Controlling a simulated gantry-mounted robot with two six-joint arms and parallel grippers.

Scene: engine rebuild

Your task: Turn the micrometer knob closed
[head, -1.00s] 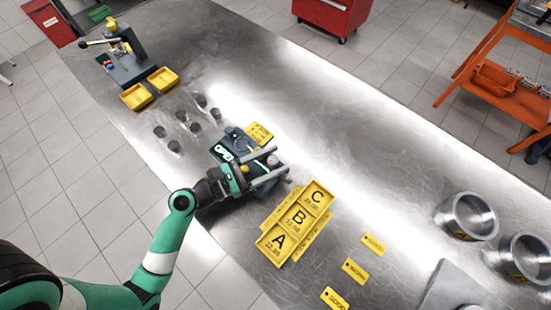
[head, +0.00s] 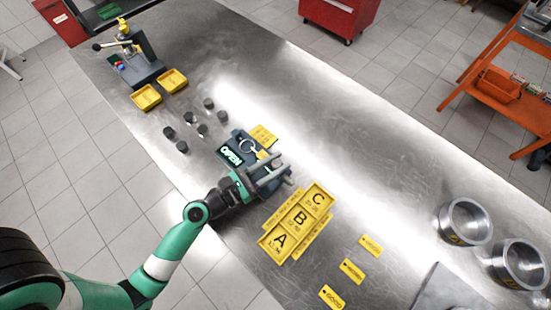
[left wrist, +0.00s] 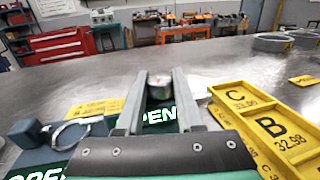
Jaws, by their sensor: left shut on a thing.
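The micrometer stands on a dark block beside a lit green OPEN sign (head: 231,155). Its silver C-shaped frame (head: 248,147) shows in the head view and at the left of the left wrist view (left wrist: 72,134). My left gripper (head: 278,177) reaches over the bench at the micrometer's knob end. In the left wrist view its two fingers (left wrist: 160,92) are shut on the grey cylindrical knob (left wrist: 160,90), which sits between them. In the head view the fingers hide the knob. My right gripper is not in view.
Yellow trays marked A, B and C (head: 299,219) lie close right of the gripper. Several dark cylinders (head: 202,130) stand up-left on the bench. Yellow tags (head: 352,271) and metal rings (head: 465,221) lie to the right. The bench's upper middle is clear.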

